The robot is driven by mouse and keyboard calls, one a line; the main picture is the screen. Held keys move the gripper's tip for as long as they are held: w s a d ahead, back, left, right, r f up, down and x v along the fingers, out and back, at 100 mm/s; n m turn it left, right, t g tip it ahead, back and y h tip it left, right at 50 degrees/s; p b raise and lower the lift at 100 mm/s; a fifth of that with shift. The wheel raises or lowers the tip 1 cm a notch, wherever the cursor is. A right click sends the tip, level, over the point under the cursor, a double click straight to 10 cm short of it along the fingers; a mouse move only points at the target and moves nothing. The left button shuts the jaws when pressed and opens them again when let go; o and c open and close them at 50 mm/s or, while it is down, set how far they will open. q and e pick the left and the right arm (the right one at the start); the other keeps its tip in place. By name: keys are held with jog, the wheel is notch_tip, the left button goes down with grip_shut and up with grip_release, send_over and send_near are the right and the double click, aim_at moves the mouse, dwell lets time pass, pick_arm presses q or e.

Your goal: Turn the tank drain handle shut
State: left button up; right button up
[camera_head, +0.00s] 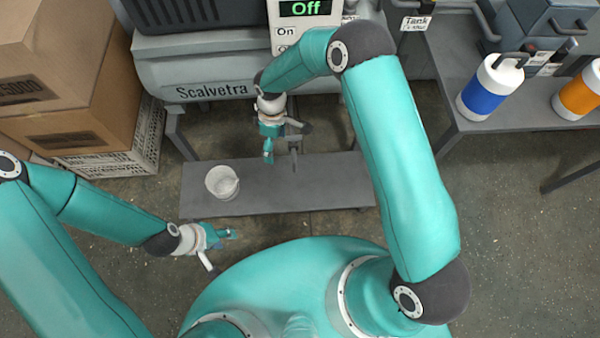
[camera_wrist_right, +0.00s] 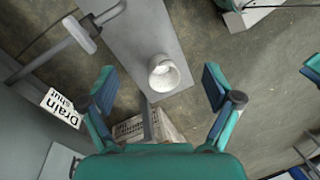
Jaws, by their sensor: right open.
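In the right wrist view, the drain handle (camera_wrist_right: 80,35) is a pale grey lever on a thin pipe at the upper left. A white tag (camera_wrist_right: 62,106) reading "Drain shut" is below it. My right gripper (camera_wrist_right: 160,82) is open and empty, with the handle beyond its left finger and apart from it. In the head view my right gripper (camera_head: 284,143) hangs below the front of the grey Scalvetra machine (camera_head: 215,75), above the bench; the handle there is hard to make out. My left gripper (camera_head: 221,250) is open and empty at the lower left, in front of the bench.
A white bucket (camera_head: 222,182) stands on the low grey bench (camera_head: 320,185). Cardboard boxes (camera_head: 55,60) and a white crate (camera_head: 150,135) are at left. A right-hand table (camera_head: 455,85) holds blue (camera_head: 483,98) and orange (camera_head: 578,92) containers. The machine's display reads "Off".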

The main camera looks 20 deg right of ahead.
jog(key=s+r+m+t+y+p, duration=0.1)
jog(key=s+r+m+p, duration=0.2)
jog(key=s+m+p, duration=0.2)
jog(key=s+d+r+m+y+p, duration=0.1)
jog(key=s+r+m+p, duration=0.3)
jog(key=s, duration=0.6)
jog(key=shift+s+d+r+m+t+y+p, duration=0.2)
jog(key=shift+s+d+m+t+y+p, duration=0.15)
jog(key=shift+y+p, duration=0.3)
jog(key=s+m, duration=0.1)
jog(key=s+d+r+m, duration=0.1)
jog(key=s+m, duration=0.1)
jog(key=s, duration=0.1)
jog(key=shift+d+r+t+p, duration=0.25)
jog(key=shift+d+t+p, duration=0.05)
jog(key=shift+t, duration=0.05)
